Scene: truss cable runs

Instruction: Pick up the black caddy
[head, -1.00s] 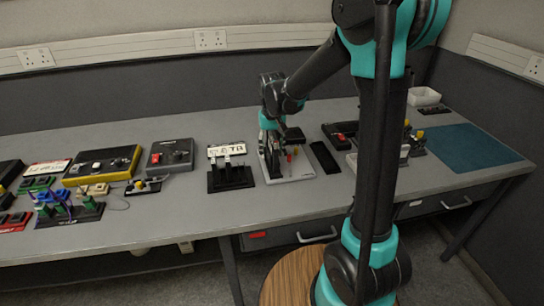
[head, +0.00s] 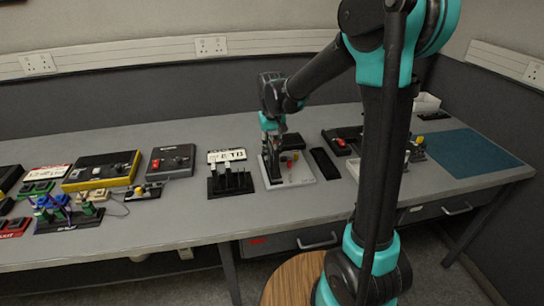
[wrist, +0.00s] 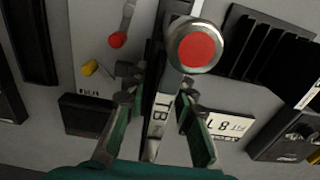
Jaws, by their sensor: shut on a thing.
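A narrow dark upright piece, which I take to be the black caddy (head: 274,166), stands at the left edge of a pale board (head: 300,172). My gripper (head: 275,144) points down over it. In the wrist view, my gripper (wrist: 158,90) has its fingers either side of this narrow piece, which has a pale strip lettered "TB" (wrist: 160,118). The jaws are closed on it. A round metal part with a red top (wrist: 196,48) shows close to the right finger. The fingers hide much of the held piece, and I cannot tell whether it is off the surface.
A black slotted rack (head: 230,182) with a white label stands close on the left. A black block (head: 292,141) is behind the pale board, and a black flat tray (head: 325,163) lies to its right. Control boxes crowd the left bench. A blue mat (head: 470,150) lies clear at right.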

